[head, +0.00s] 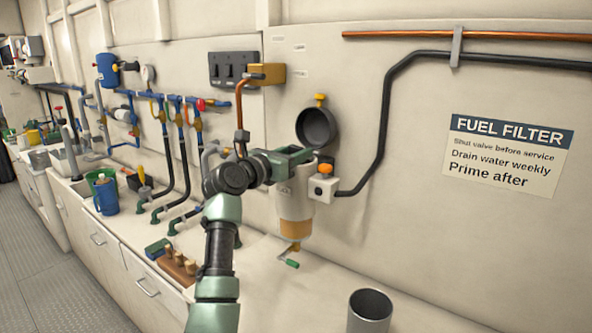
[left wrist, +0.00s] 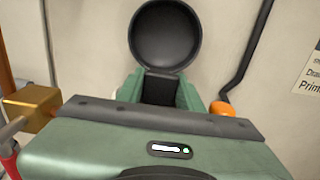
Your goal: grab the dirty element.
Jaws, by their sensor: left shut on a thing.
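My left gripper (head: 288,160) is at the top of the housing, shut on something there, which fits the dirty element. The element itself is hidden by the fingers and housing; only a dark patch shows between the green fingers (left wrist: 160,92) in the left wrist view. My right gripper is out of view.
A white valve block with an orange knob (head: 325,169) and a black hose (head: 385,110) sit right of the housing. A brass box (head: 268,73) is up left. An open metal cylinder (head: 370,312) stands on the counter, front right. Counter between is clear.

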